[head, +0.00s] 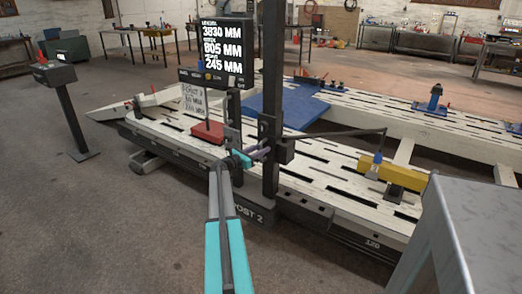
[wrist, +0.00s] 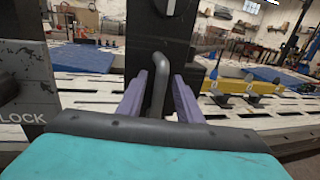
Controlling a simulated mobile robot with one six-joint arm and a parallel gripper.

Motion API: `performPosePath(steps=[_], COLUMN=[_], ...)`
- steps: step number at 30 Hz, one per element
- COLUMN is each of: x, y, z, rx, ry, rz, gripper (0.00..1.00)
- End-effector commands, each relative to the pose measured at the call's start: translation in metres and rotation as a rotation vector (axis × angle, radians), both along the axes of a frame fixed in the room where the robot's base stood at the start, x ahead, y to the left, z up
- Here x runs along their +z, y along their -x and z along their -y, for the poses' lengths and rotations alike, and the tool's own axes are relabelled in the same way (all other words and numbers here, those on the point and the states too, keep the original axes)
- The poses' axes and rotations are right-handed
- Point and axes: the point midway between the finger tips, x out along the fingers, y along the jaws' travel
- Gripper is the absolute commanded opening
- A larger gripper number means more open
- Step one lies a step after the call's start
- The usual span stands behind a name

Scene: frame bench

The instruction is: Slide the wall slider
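The wall slider appears to be the dark carriage (head: 270,128) on the tall black post, with a long thin arm reaching right from it. In the wrist view a black block (wrist: 160,30) fills the upper middle, and a grey bent handle (wrist: 157,88) comes out of it. My gripper (head: 259,153) is at the carriage, reaching in from the front left. In the wrist view its two purple fingers (wrist: 159,85) stand close on either side of the handle and look closed on it. Small gaps at the fingertips are hard to judge.
A screen (head: 224,50) with measurements hangs left of the post. A white slotted bench (head: 320,175) runs behind it, with a red block (head: 208,132), a blue plate (head: 287,106) and a yellow block (head: 398,176). A grey metal cabinet (head: 470,235) stands near at right. Floor at left is open.

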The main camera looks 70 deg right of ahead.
Motion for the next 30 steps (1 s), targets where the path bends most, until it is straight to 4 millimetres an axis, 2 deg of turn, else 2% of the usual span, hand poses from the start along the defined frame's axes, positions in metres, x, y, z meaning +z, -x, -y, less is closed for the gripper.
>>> performPosePath(steps=[7,13,23,30], x=[0.0,0.0,0.006,0.041], y=[0.0,0.0,0.0,0.0], z=[0.0,0.0,0.0,0.0], rx=[0.0,0.0,-0.001,0.0], ry=[0.0,0.0,0.0,0.001], rz=[0.0,0.0,0.001,0.0], gripper=[0.33,0.0,0.0,0.0])
